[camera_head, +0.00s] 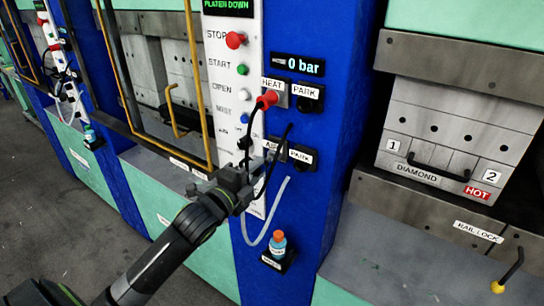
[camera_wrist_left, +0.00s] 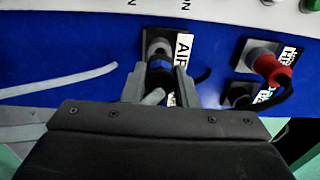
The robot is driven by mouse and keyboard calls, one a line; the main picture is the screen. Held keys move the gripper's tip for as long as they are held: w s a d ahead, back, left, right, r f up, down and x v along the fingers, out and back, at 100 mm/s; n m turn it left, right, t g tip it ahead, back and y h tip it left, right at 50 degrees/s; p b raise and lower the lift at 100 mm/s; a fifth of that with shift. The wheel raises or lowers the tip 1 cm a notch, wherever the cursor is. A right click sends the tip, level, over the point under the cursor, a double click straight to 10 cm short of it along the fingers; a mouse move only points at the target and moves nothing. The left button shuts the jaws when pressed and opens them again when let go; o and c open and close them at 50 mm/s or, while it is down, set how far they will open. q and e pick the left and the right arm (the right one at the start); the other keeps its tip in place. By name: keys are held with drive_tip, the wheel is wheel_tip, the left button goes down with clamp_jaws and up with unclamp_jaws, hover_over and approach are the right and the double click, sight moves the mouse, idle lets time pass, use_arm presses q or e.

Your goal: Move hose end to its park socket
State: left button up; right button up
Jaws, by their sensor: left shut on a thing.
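My left gripper (camera_head: 250,164) is at the front of the blue press column, beside the AIR label. In the wrist view its two fingers (camera_wrist_left: 160,78) are shut on the hose end (camera_wrist_left: 158,64), which has a dark blue collar. The hose end lines up with the grey AIR socket plate (camera_wrist_left: 158,34); I cannot tell whether it is fully seated. The pale hose (camera_head: 269,215) hangs in a loop below and also shows in the wrist view (camera_wrist_left: 75,82). The lower PARK socket (camera_head: 302,156) is right of the AIR label, with no hose in it. My right gripper is not in view.
A red plug (camera_head: 267,100) with a black cable sits at the HEAT socket above, next to another PARK socket (camera_head: 308,97). A small bottle (camera_head: 278,243) stands on a bracket below. The press drawer marked HOT (camera_head: 420,172) is at right.

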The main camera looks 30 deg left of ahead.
use_arm(q)
drive_tip(key=shift+s+a+p, duration=0.15)
drive_tip(key=shift+s+p, duration=0.7)
drive_tip(key=shift+s, duration=1.15)
idle(0.4)
